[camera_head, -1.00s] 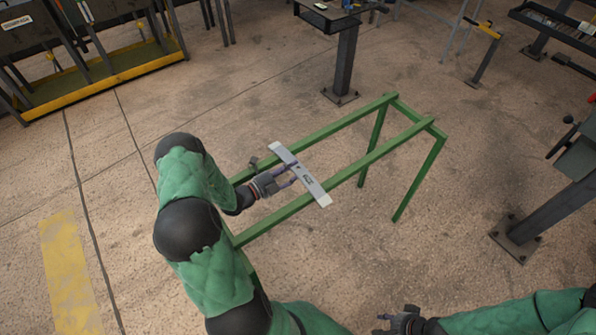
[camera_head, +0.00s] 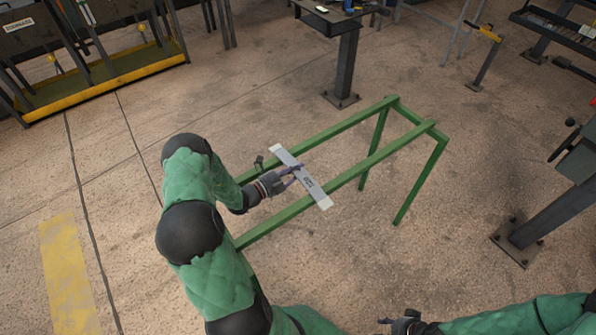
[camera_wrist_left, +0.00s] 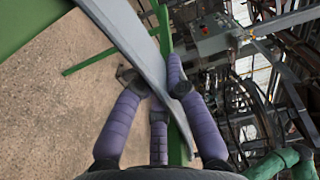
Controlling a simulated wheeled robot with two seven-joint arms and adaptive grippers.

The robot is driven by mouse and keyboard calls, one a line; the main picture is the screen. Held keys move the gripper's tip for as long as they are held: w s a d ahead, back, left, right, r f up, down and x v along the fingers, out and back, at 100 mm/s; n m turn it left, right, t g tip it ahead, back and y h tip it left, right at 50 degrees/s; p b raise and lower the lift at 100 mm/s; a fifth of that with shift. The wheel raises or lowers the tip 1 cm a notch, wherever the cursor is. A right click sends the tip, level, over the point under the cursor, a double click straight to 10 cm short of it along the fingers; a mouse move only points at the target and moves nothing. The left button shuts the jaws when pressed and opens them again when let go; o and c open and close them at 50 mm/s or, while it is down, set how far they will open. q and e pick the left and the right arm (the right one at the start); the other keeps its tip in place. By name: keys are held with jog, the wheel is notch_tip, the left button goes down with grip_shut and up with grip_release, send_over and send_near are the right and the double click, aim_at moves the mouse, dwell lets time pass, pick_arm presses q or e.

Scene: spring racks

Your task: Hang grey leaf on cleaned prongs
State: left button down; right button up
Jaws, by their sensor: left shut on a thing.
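The grey leaf (camera_head: 311,187), a long flat strip with pale ends and dark marking, lies crosswise over the two rails of the green rack (camera_head: 357,173). I cannot tell whether it touches them. My left gripper (camera_head: 292,173) is shut on the leaf near its middle. In the left wrist view the purple fingers (camera_wrist_left: 155,82) close around the grey leaf (camera_wrist_left: 135,38), which runs up and away to the left. My right gripper (camera_head: 397,322) is at the bottom edge, away from the rack; its fingers are too small to judge. I cannot make out any prongs.
A small dark piece (camera_head: 259,163) sits by the far rail near my left gripper. A dark pedestal table (camera_head: 345,65) stands behind the rack, and another post (camera_head: 550,215) stands at right. The floor between is clear. A yellow-edged stand (camera_head: 105,75) is at upper left.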

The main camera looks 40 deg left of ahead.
aim_at(297, 163)
pick_arm(q)
jog(key=shift+r+p, duration=0.3)
jog(key=shift+r, duration=0.3)
notch_tip(297, 163, up, 3)
jog(key=shift+f+p, duration=0.1)
jog(key=shift+p, duration=0.7)
jog(key=s+d+r+p, duration=0.2)
jog(key=s+d+r, duration=0.1)
jog(key=s, duration=0.3)
jog(key=s+d+r+p, duration=0.3)
jog(key=s+d+r, duration=0.1)
jog(key=s+r, duration=0.2)
jog(key=shift+s, duration=0.15)
